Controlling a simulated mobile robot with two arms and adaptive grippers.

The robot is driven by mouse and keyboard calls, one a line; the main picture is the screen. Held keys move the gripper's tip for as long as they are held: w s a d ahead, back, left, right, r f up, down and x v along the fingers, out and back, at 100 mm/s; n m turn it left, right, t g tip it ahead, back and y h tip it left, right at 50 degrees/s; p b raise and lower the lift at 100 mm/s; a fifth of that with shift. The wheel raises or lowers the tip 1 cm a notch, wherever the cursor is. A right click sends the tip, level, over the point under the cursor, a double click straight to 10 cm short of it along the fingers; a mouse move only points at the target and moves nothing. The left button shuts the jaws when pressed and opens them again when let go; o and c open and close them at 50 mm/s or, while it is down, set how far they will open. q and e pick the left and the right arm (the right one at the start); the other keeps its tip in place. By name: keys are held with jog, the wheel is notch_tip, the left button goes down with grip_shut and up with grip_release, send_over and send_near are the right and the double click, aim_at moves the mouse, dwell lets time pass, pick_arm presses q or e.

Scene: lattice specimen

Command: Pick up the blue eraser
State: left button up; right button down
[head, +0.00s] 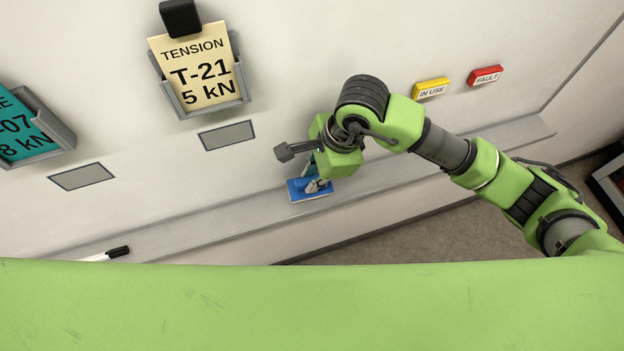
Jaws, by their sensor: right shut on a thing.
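The blue eraser (299,194) is on the narrow grey ledge along the foot of the white board. My right gripper (318,184) comes down over it from the right and is shut on it. The eraser's blue edges show on both sides of the fingers, and its middle is partly hidden by them. I cannot tell whether the eraser is touching the ledge or just above it. My left gripper is not in view.
A marker with a black cap (118,252) lies on the ledge (220,223) at left. A cream tension card (205,88) and a teal card (18,128) sit in grey holders on the board. A yellow magnet (431,88) and red magnet (485,75) are at upper right.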

jog(key=s+d+r+p, duration=0.3)
jog(key=s+r, duration=0.7)
jog(key=s, duration=0.3)
jog(key=shift+s+d, duration=0.25)
jog(key=shift+d, duration=0.15)
jog(key=shift+r, duration=0.1)
